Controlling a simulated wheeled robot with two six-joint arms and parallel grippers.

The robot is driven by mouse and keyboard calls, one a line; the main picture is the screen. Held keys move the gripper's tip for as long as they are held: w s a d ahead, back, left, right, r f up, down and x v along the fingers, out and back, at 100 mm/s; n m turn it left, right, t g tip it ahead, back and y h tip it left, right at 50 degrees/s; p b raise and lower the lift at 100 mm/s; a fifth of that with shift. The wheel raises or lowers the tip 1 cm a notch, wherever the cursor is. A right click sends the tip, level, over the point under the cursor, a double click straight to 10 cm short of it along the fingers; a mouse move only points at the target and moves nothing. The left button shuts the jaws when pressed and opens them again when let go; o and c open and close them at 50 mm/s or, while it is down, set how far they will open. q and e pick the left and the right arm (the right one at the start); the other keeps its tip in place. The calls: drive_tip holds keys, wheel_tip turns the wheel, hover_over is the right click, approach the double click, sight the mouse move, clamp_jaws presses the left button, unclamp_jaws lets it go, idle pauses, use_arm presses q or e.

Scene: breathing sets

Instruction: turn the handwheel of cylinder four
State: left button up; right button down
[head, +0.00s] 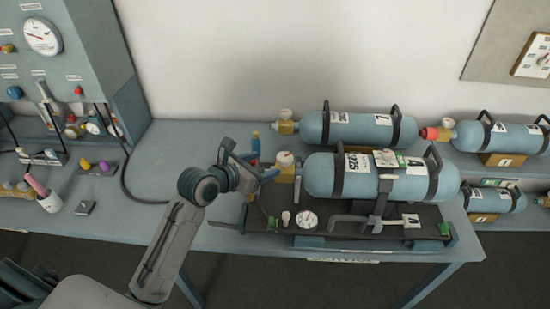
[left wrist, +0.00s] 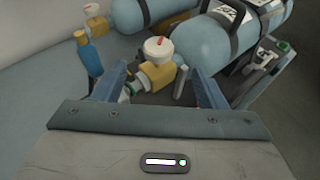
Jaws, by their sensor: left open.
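The front blue cylinder (head: 385,178) lies on its side on a dark tray, with a 4 on its label. A brass valve body (head: 285,175) is at its left end; it also shows in the left wrist view (left wrist: 157,76). A white round part with a red mark (left wrist: 158,48) sits on top. A small pale green part (left wrist: 126,93) at the near end is partly hidden; I cannot tell surely which part is the handwheel. My left gripper (head: 267,168) is open, with its fingers either side of the valve's near end. My right gripper is not in view.
A second cylinder (head: 360,129) lies behind, and others lie to the right. A blue bottle (left wrist: 88,53) stands close left of the valve. A gauge (head: 306,220) and tools lie on the tray (head: 345,242). The bench (head: 165,165) left of the gripper is mostly clear.

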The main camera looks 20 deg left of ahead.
sight(284, 157)
use_arm(q)
drive_tip(key=p+x, duration=0.3)
drive_tip(key=x, duration=0.8)
drive_tip(key=shift+a, duration=0.1)
drive_tip(key=c, duration=1)
